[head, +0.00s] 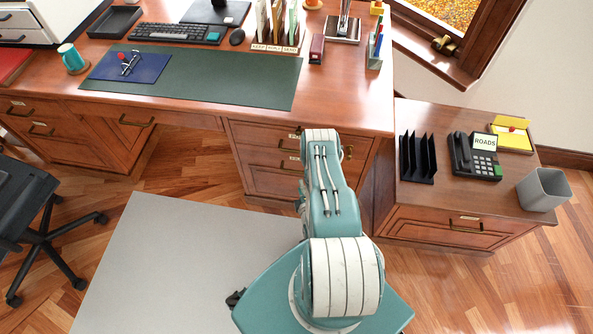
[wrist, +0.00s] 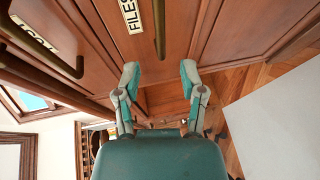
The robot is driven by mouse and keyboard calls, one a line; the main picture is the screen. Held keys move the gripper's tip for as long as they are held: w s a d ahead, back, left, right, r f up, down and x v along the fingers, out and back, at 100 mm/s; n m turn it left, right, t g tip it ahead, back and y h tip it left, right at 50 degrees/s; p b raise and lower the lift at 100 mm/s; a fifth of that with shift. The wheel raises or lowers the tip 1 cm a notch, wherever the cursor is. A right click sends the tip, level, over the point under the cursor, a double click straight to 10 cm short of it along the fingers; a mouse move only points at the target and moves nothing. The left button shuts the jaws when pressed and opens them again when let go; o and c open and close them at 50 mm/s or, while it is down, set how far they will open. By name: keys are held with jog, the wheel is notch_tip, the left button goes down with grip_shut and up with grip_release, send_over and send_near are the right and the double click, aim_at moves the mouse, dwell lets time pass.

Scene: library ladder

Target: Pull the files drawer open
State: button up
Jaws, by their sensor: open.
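The files drawer (wrist: 108,14) is a reddish-brown wooden front at the top of the wrist view, with a white label reading FILES (wrist: 131,15). Its dark brass bar handle (wrist: 159,32) is beside the label. The drawer looks flush with its surround. My gripper (wrist: 159,78) is open and empty, its two teal-tipped fingers apart. In the picture the fingertips lie below the handle, one on each side of its line, and do not appear to touch it. In the head view my arm hides the gripper and part of the desk's drawer stack (head: 262,158); the FILES label cannot be read there.
Another labelled drawer's handle (wrist: 40,60) is left of the files handle in the wrist view. A side cabinet (head: 440,215) with a phone (head: 475,156) and grey bin (head: 544,189) stands right of the desk. An office chair (head: 45,225) is at left.

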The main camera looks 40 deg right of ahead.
aim_at(298, 172)
jog(key=x, duration=0.7)
jog(key=shift+d+f, duration=0.1)
jog(key=shift+d, duration=0.45)
jog(key=shift+w, duration=0.4)
jog(key=shift+a, duration=0.1)
grip_shut()
